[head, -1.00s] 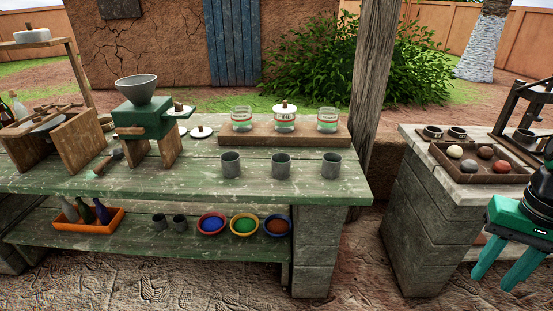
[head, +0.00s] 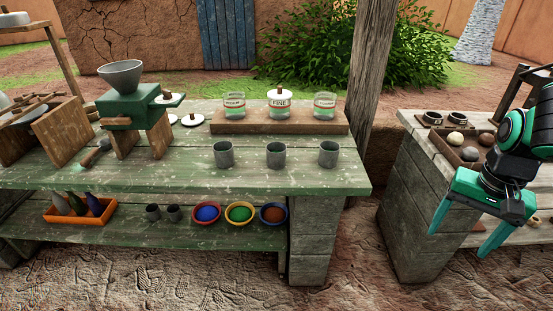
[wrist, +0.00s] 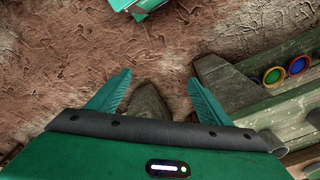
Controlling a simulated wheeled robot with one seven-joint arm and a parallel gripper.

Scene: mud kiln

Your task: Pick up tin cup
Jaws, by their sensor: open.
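Three grey tin cups stand upright in a row on the green table top in the head view: a left cup (head: 223,154), a middle cup (head: 275,155) and a right cup (head: 328,154). Two smaller dark cups, one at the left (head: 153,213) and one beside it (head: 173,213), stand on the lower shelf. My gripper (head: 458,240) is open and empty at the right, in front of the stone-sided bench and apart from all the cups. In the wrist view my gripper (wrist: 158,88) points down over bare ground, with no cup between the fingers.
A wooden riser (head: 280,123) with several glass jars stands behind the cups. A green grinder (head: 133,108) is at the left. Coloured bowls (head: 240,213) sit on the lower shelf. A wooden post (head: 358,70) rises behind the table's right end. The table front is clear.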

